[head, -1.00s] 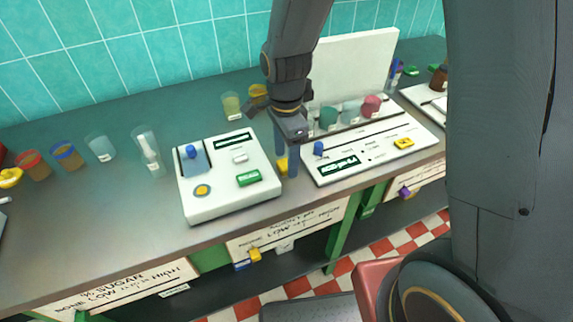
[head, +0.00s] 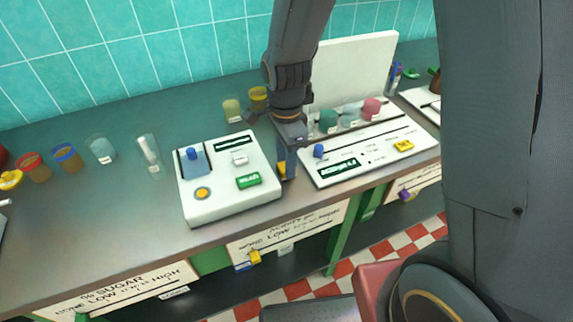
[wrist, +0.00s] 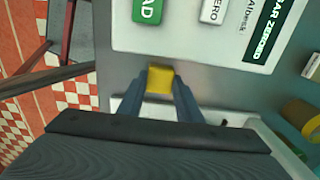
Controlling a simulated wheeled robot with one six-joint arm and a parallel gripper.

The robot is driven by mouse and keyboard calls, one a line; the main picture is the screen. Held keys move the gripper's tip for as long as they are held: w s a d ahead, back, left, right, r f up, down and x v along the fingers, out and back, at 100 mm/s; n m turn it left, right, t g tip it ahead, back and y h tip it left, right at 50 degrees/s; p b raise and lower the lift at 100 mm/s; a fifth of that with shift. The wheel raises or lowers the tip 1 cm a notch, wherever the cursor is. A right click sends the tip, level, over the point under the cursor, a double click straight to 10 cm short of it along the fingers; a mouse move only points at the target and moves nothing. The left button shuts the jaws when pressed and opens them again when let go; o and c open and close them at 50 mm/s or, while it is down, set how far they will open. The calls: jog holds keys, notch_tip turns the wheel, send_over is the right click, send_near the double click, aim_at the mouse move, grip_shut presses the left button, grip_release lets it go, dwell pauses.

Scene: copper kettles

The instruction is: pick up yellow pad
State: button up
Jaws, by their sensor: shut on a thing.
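The yellow pad (wrist: 160,79) is a small yellow block between the fingertips of my gripper (wrist: 162,90) in the wrist view. The fingers are shut on its two sides. In the head view my gripper (head: 286,170) points down at the counter, in the gap between two white devices. There only a sliver of the pad (head: 281,171) shows beside the fingers; the rest is hidden. I cannot tell whether the pad still touches the counter.
A white scale-like device (head: 226,197) with a green button (head: 248,181) stands close on the left. A white panel device (head: 372,160) stands close on the right. Cups (head: 232,110) stand behind. The counter's front edge is near.

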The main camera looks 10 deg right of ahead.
notch_tip(320, 180, up, 10)
jog(key=b, duration=0.1)
jog(key=shift+b, duration=0.35)
jog(key=o, duration=0.5)
jog(key=c, duration=0.4)
